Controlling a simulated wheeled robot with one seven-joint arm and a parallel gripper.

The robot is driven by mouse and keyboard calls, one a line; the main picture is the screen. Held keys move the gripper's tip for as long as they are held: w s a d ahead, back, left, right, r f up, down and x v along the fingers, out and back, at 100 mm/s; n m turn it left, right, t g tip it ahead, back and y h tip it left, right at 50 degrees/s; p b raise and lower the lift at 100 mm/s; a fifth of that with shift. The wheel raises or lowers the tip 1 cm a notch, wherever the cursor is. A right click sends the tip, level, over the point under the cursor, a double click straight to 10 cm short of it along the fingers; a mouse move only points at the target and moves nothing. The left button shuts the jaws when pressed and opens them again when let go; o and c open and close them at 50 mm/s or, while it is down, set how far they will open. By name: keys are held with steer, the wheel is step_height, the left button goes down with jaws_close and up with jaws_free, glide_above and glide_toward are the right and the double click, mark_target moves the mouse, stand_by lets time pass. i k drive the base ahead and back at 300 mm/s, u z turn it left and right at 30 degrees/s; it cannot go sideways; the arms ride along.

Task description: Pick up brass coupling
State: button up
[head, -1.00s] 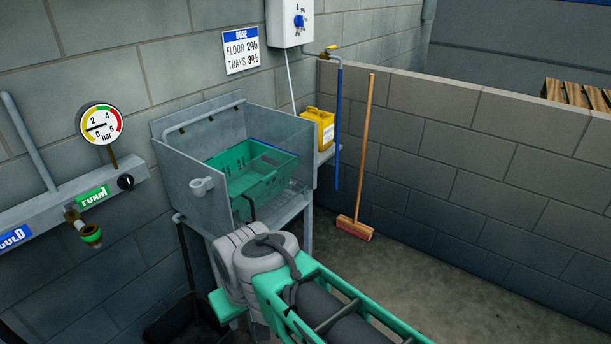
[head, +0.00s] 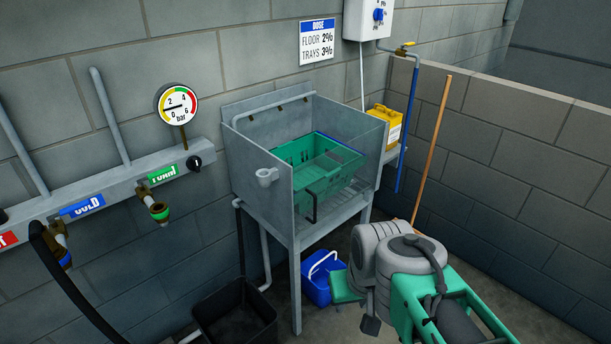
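I cannot make out a loose brass coupling in the head view. A brass-coloured outlet with a green ring (head: 158,212) hangs from the wall pipe under the FOAM label. Another brass-coloured outlet with a blue ring (head: 62,250) hangs under the COLD label, with a black hose beside it. My arm shows at the lower right, in front of the sink stand.
A metal sink (head: 265,205) on legs holds a green crate (head: 345,157). A blue bucket (head: 318,288) and a black bin (head: 240,318) stand on the floor below. A yellow canister (head: 383,124) sits on a side shelf. A broom handle (head: 432,145) leans on the right wall.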

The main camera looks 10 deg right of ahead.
mark_target(36, 227)
steer(key=u, duration=0.05)
steer(key=k, duration=0.35)
steer(key=u, duration=0.45)
steer(key=i, duration=0.2)
steer(key=u, duration=1.05)
steer(key=k, duration=0.45)
steer(key=u, duration=1.25)
steer(key=i, duration=1.55)
steer(key=z, duration=0.4)
